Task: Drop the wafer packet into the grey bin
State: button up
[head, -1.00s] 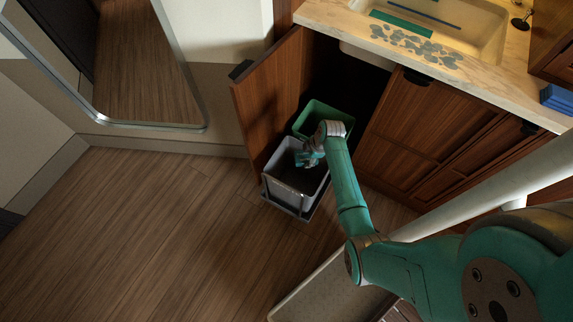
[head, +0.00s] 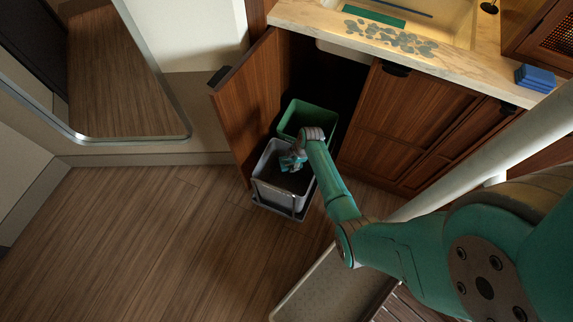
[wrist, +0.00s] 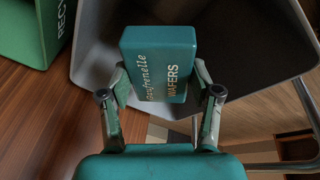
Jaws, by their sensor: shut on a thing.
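The wafer packet (wrist: 158,62) is a teal box lettered "WAFERS", gripped between the two fingers of my gripper (wrist: 160,98) in the wrist view. The grey bin (head: 283,192) stands on a pull-out frame in front of the open cabinet. In the head view my gripper (head: 291,160) is over the mouth of the grey bin. In the wrist view the packet is seen against the inside of the grey bin (wrist: 250,45). My arm hides part of the bin's right side, and the packet is small in the head view.
A green bin (head: 291,117), partly lettered "RECY" in the wrist view (wrist: 25,30), stands directly behind the grey one. The open cabinet door (head: 243,105) is close on the left. A counter with a sink is above right. The wooden floor at left is clear.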

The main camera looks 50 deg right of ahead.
jog(key=o, duration=1.3)
jog(key=v, duration=1.2)
jog(key=shift+d, duration=0.1)
jog(key=shift+s+f, duration=0.1)
jog(key=shift+s, duration=0.05)
